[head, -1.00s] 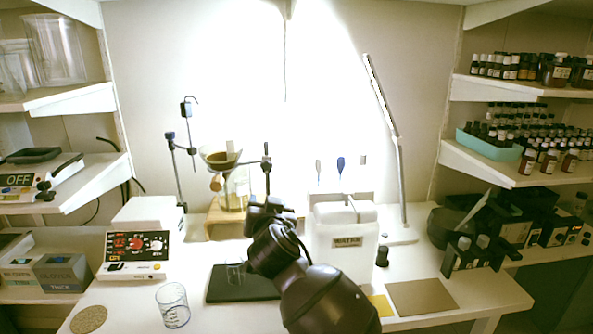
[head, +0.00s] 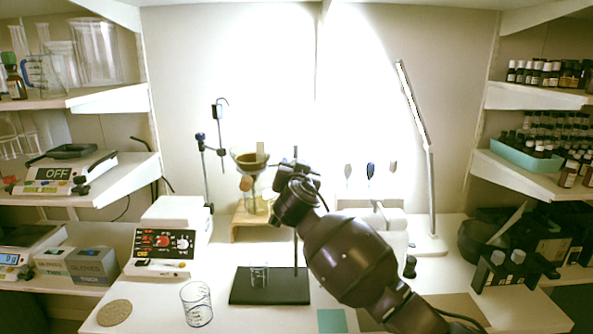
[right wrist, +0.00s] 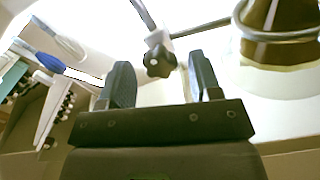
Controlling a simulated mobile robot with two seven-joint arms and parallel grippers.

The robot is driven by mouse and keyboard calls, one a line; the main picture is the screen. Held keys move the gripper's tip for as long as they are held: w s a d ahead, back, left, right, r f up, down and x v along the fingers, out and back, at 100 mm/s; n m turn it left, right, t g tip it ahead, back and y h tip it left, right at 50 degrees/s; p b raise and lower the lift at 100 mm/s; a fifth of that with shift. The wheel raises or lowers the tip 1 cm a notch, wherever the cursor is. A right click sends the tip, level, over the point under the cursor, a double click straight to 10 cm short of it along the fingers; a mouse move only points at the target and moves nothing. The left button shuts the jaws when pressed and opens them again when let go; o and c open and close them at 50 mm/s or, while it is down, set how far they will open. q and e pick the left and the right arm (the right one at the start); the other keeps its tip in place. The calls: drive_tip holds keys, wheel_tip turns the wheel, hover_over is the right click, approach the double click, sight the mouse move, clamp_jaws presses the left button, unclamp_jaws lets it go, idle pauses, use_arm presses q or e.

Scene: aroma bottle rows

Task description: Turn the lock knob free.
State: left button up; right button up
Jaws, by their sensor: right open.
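The lock knob (right wrist: 159,61) is a dark star-shaped knob on a metal clamp, seen in the right wrist view. It shows between and just beyond my right gripper's two fingertips (right wrist: 163,78), which are apart with nothing held. I cannot tell whether either finger touches it. In the head view my right gripper (head: 292,192) is beside the stand rod (head: 296,250), and my arm hides the knob. A glass funnel with brown contents (head: 249,163) sits left of the gripper; its ring (right wrist: 285,30) shows at the right of the wrist view. My left gripper is not visible.
The dark stand base (head: 270,295) carries a small beaker (head: 259,275). A larger beaker (head: 196,303) stands at the front left, near a cork mat (head: 114,312). A red-dialled device (head: 163,252) is left. A white lamp (head: 431,180) and dark bottles (head: 497,270) are right.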

drive_tip(key=shift+w, duration=0.85)
drive_tip(key=c, duration=0.9)
drive_tip(key=shift+c, duration=0.2)
